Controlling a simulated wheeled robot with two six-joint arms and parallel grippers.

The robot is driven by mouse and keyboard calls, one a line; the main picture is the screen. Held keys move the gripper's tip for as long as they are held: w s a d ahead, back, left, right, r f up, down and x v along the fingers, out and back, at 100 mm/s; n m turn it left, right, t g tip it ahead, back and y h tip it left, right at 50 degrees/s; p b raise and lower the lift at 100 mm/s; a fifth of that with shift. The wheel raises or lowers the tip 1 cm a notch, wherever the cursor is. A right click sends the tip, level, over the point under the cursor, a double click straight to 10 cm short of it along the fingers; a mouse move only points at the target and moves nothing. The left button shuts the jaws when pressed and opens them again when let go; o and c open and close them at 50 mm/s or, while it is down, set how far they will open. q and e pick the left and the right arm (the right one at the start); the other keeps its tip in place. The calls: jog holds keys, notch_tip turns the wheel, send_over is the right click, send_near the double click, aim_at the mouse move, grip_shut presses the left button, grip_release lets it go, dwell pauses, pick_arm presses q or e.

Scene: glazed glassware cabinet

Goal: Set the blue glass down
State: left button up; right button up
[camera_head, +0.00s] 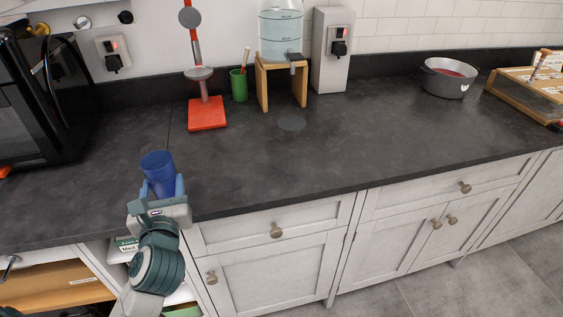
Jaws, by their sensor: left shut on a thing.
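The blue glass (157,165) is upright at the front left of the dark countertop (270,165). My left gripper (164,190) is shut on it, with its fingers around the lower part of the glass. The gripper is near the counter's front edge. The base of the glass is hidden by the gripper, so I cannot tell whether it touches the counter. My right gripper is not in view.
A black appliance (50,95) stands at the left. A red-based stand (207,114), a green cup (238,85) and a water dispenser on a wooden stand (281,62) are at the back. A grey pot (447,84) is at the right. The middle of the counter is clear.

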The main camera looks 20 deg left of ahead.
pick_arm(q)
jog(key=shift+s+d+f, duration=0.1)
jog(key=shift+d+f, duration=0.15)
jog(key=shift+w+d+f+b, duration=0.2)
jog(key=shift+w+b, duration=0.1)
jog(key=shift+b, duration=0.3)
jog(key=shift+w+d+f+b, duration=0.1)
jog(key=shift+w+b, duration=0.85)
jog(key=shift+b, duration=0.2)
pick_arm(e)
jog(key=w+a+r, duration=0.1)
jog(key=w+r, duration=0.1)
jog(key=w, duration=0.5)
pick_arm(q)
jog(key=w+d, duration=0.1)
jog(key=w, duration=0.3)
jog(key=w+d+p, duration=0.1)
jog(key=w, duration=0.3)
jog(key=w+f+p, duration=0.1)
jog(key=w, duration=0.4)
jog(key=shift+d, duration=0.4)
jog(key=shift+f, duration=1.8)
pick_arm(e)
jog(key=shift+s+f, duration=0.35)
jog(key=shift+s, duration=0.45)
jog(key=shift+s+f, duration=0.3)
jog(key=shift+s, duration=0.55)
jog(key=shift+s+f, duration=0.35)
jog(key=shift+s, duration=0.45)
